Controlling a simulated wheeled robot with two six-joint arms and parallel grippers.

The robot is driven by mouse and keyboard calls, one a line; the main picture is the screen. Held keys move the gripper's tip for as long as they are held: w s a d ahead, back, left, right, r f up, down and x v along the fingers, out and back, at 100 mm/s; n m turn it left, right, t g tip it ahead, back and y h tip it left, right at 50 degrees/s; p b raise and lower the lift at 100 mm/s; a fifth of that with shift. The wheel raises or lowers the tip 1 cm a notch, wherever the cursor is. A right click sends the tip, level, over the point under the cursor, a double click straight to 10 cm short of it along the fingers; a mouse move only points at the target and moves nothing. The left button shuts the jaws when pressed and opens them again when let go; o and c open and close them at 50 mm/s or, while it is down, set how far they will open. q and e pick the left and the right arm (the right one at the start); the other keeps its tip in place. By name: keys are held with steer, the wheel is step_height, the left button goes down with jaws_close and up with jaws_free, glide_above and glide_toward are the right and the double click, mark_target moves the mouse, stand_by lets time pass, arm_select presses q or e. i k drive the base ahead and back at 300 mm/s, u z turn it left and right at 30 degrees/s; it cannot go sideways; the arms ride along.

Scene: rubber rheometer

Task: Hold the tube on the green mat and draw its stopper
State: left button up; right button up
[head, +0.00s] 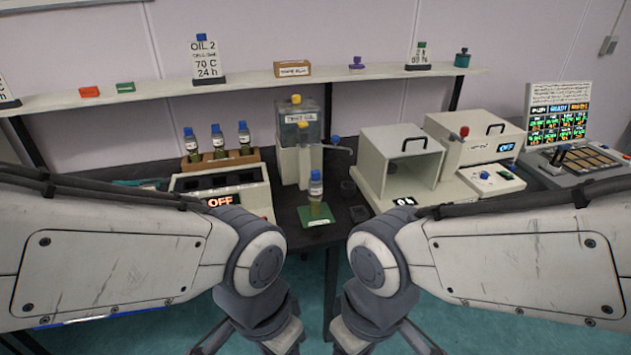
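The tube (316,191) stands upright on the green mat (304,220) near the front edge of the dark bench. It is clear with a white label, and its blue stopper (316,175) is seated on top. Yellowish-green colour shows in its lower part. Both my arms reach in from the sides and bend down in front of the bench, well apart from the tube. Their wrists run off the bottom edge, and the gripper fingertips cannot be seen.
Behind the tube stands an oil dispenser (312,133) with a side arm. An open white chamber (402,160) stands right.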

mark_target(314, 179)
steer(key=u, duration=0.3)
steer(key=i, duration=0.85)
steer(key=z, duration=0.4)
